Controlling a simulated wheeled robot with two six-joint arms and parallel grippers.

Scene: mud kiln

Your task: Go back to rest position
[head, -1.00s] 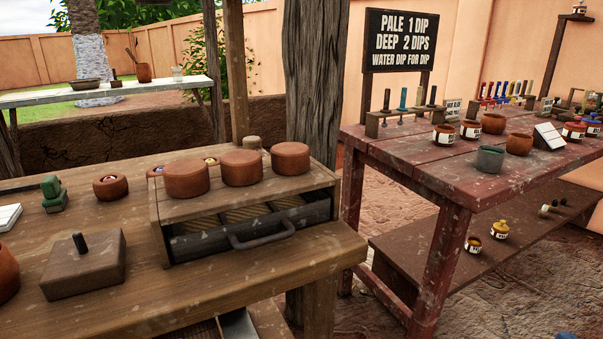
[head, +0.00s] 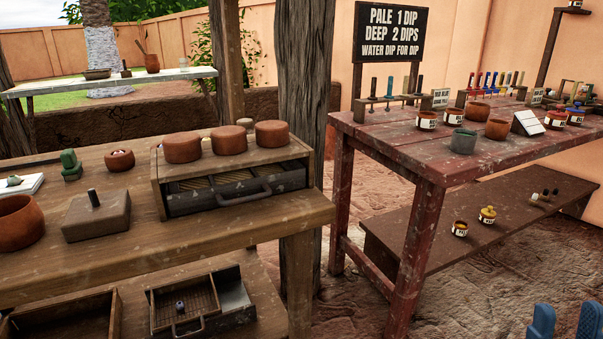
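My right gripper (head: 566,325) shows at the bottom right corner of the head view as two blue fingers. The fingers stand apart with a clear gap and nothing shows between them. It is in front of the red table, over the ground, and touches nothing that I can see. My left gripper is not in the head view.
A wooden bench (head: 255,233) at left bears a drawer box (head: 158,185) with terracotta pots on top. Below it sits a small open tray (head: 160,322). A red table (head: 400,158) with cups and tools stands right, with a lower shelf (head: 400,242). Bare ground lies between them.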

